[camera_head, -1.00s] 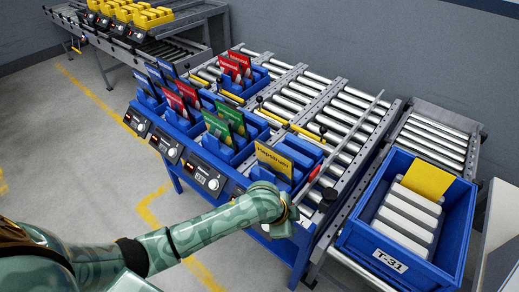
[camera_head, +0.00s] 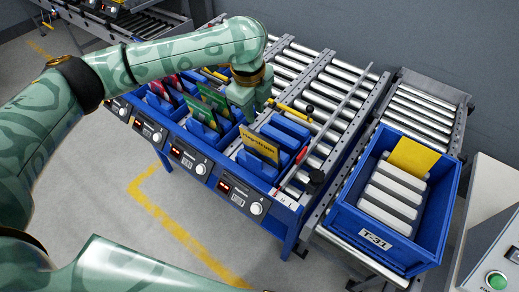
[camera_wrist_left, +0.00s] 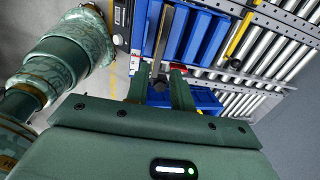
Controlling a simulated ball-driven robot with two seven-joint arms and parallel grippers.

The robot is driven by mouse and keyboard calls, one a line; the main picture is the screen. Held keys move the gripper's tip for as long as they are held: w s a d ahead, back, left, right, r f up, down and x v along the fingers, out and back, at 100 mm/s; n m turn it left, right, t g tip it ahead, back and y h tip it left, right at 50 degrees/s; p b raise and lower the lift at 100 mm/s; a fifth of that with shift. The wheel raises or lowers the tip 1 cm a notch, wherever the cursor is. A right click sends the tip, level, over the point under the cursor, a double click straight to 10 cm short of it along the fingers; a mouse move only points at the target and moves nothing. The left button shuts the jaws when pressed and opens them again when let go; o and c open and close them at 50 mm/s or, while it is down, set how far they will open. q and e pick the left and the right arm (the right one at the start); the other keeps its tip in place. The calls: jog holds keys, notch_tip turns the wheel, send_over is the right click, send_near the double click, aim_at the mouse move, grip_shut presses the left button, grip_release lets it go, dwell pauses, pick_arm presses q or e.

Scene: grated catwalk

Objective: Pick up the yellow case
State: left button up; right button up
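A thin yellow case (camera_head: 260,146) with dark lettering leans upright in a blue bin at the near right end of the bin row. My right gripper is not seen.
Green cases (camera_head: 208,108) stand in the bin to the left, close to my left gripper. A roller conveyor (camera_head: 345,105) runs behind the bins. A control box with a green button (camera_head: 497,281) stands at the lower right. The floor in front is clear.

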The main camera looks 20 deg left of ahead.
aim_at(259, 136)
pick_arm(q)
jog(key=f+b, duration=0.1)
jog(key=f, duration=0.2)
jog(key=f+b, duration=0.1)
jog(key=f, duration=0.2)
jog(key=w+f+b, duration=0.1)
jog(key=f, duration=0.2)
jog(key=shift+w+d+f, duration=0.1)
jog(key=shift+d+f, duration=0.15)
jog(key=shift+f, duration=0.55)
jog(key=f+b, duration=0.1)
jog(key=f, duration=0.1)
jog(key=w+f+b, duration=0.1)
jog(key=f, duration=0.2)
jog(key=shift+d+f+b, duration=0.1)
jog(key=shift+d+b, duration=0.05)
jog(key=shift+b, duration=0.15)
grip_shut()
